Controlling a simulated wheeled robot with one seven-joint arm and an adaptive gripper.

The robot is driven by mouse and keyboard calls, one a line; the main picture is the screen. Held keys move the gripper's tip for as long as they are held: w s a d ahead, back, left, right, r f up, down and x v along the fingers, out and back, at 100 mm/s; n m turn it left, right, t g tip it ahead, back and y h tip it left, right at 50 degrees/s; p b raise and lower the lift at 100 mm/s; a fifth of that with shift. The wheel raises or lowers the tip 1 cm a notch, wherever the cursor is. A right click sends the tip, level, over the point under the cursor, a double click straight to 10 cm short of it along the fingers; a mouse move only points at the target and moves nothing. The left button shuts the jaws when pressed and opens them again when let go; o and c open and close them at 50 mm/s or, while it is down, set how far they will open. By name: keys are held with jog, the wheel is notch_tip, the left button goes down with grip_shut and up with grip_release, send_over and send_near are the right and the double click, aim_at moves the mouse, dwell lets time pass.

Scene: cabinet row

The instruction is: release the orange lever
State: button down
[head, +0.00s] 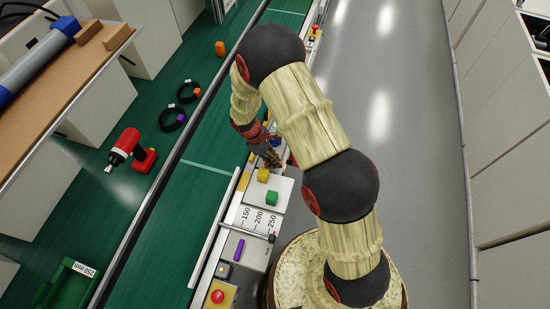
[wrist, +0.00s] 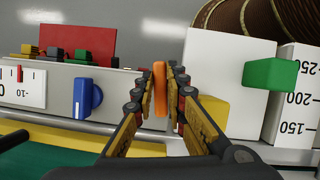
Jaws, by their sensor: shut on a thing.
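The orange lever (wrist: 160,82) stands upright in the middle of the wrist view, between the two fingers of my gripper (wrist: 161,92). The fingers are shut on it, one pad on each side. In the head view my gripper (head: 272,158) is low over the row of panels, and the orange lever cannot be made out there behind it.
Right of the lever in the wrist view are a yellow block (wrist: 213,113) and a green block (wrist: 272,74) on a white panel. A blue knob (wrist: 87,98) is on the left. A purple lever (head: 239,249) and red button (head: 217,296) are nearer me. The grey floor (head: 410,150) is clear.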

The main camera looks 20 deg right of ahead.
jog(key=c, duration=1.8)
grip_release()
jog(key=v, duration=1.2)
